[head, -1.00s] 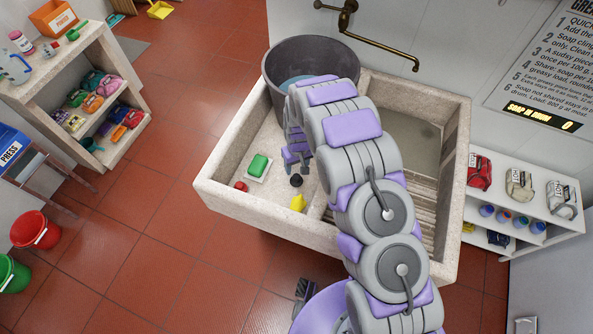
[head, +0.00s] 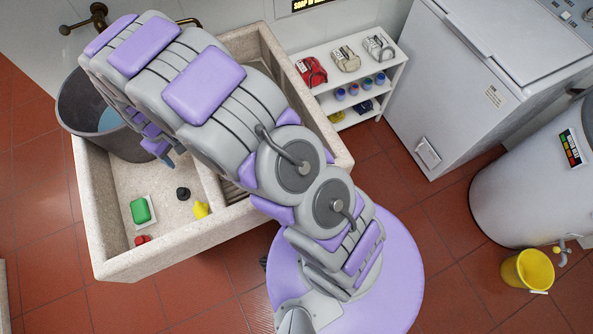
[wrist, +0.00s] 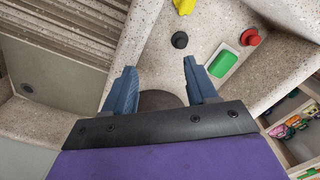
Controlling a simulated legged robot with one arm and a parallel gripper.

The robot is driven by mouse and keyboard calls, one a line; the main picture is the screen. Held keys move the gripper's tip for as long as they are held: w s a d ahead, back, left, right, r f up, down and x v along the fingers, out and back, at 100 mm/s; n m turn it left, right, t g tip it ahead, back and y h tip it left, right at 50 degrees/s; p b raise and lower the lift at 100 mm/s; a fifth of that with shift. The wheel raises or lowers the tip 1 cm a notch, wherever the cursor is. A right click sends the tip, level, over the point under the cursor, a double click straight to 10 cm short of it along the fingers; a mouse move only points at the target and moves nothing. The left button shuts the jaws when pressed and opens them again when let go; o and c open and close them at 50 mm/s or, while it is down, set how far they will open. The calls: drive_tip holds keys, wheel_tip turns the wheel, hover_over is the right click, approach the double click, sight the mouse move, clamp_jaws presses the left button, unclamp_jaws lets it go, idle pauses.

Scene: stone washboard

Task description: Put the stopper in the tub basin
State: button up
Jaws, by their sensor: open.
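A small black knob-shaped piece (head: 183,193) and a small red one (head: 142,240) sit on the floor of the left compartment of the stone tub (head: 99,240). They also show in the wrist view, black (wrist: 180,39) and red (wrist: 250,37); I cannot tell which is the stopper. My gripper (wrist: 160,65) is open and empty above the tub, apart from both pieces. In the head view my arm mostly hides it. A dark round drain spot (wrist: 27,88) shows in the other basin, beside the ridged washboard (wrist: 55,40).
A green soap on a white dish (head: 141,211) and a yellow duck-like piece (head: 201,210) lie near the black piece. A dark bucket (head: 88,112) with water stands at the tub's back left. A low shelf (head: 385,88) stands right of the tub.

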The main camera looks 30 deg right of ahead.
drive_tip(key=s+d+r+m, duration=0.2)
drive_tip(key=s+d+r, duration=0.4)
drive_tip(key=d+r, duration=0.15)
drive_tip(key=s+d+r+m, duration=0.1)
drive_tip(key=s+d+r, duration=0.55)
drive_tip(key=r, duration=0.25)
drive_tip(key=s+d+r+m, duration=0.1)
drive_tip(key=s+d+r, duration=0.2)
drive_tip(key=s, duration=0.7)
drive_tip(key=s+d+r+m+g, duration=0.1)
drive_tip(key=s+d, duration=0.4)
drive_tip(key=s, duration=0.5)
wheel_tip(320, 180, up, 2)
drive_tip(key=shift+s+d+r+m, duration=0.15)
drive_tip(key=shift+d+m, duration=0.25)
drive_tip(key=shift+m, duration=0.4)
drive_tip(key=shift+f+b, duration=0.9)
drive_tip(key=shift+f, duration=0.05)
